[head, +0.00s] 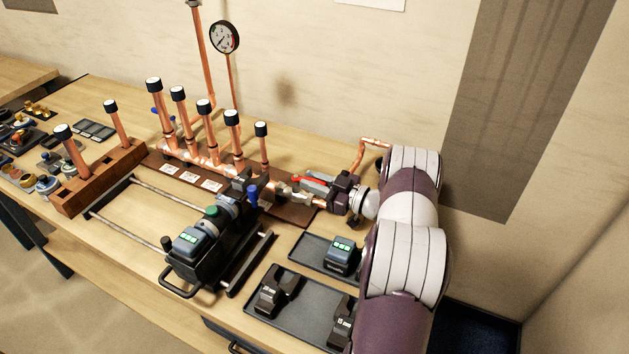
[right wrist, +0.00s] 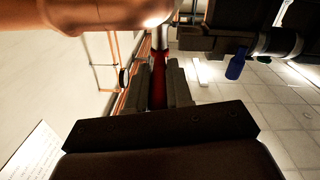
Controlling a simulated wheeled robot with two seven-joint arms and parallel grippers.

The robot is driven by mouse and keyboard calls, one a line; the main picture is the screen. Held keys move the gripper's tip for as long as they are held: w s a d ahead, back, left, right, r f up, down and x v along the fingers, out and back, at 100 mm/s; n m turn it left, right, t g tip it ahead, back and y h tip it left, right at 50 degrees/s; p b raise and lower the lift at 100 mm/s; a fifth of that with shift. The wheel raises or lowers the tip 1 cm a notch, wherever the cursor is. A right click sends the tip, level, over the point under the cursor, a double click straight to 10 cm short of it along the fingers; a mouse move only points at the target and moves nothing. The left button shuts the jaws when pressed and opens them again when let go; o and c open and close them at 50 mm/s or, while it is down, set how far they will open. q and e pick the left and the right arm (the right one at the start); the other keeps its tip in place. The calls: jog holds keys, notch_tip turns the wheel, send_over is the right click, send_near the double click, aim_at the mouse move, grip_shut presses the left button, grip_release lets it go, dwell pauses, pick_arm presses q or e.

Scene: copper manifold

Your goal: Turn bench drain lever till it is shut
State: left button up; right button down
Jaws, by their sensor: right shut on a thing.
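The red drain lever (head: 313,181) is at the right end of the copper manifold (head: 210,163), near the back of the bench. My right gripper (head: 323,188) reaches in from the right and is shut on the lever. In the right wrist view the red lever (right wrist: 158,78) lies between the two dark fingers of the right gripper (right wrist: 163,85). The valve body under the lever is partly hidden by the gripper, so the lever's exact angle is hard to tell. My left gripper is not in view.
A black tool (head: 200,240) with a green-lit battery stands in front of the manifold. A blue handle (head: 252,195) is left of the lever. Trays (head: 290,310) with black tool parts lie at front right. Capped copper pipes and a gauge (head: 224,36) rise behind.

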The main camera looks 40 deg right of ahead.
jog(key=shift+s+a+r+m+t+h, duration=0.15)
jog(key=shift+a+m+t+h, duration=0.25)
jog(key=shift+m+h, duration=0.45)
jog(key=shift+m+h+p, duration=0.3)
jog(key=shift+m+h, duration=0.05)
jog(key=shift+h, duration=0.7)
jog(key=shift+a, duration=0.1)
jog(key=c, duration=1)
grip_release()
jog(key=shift+c, duration=0.2)
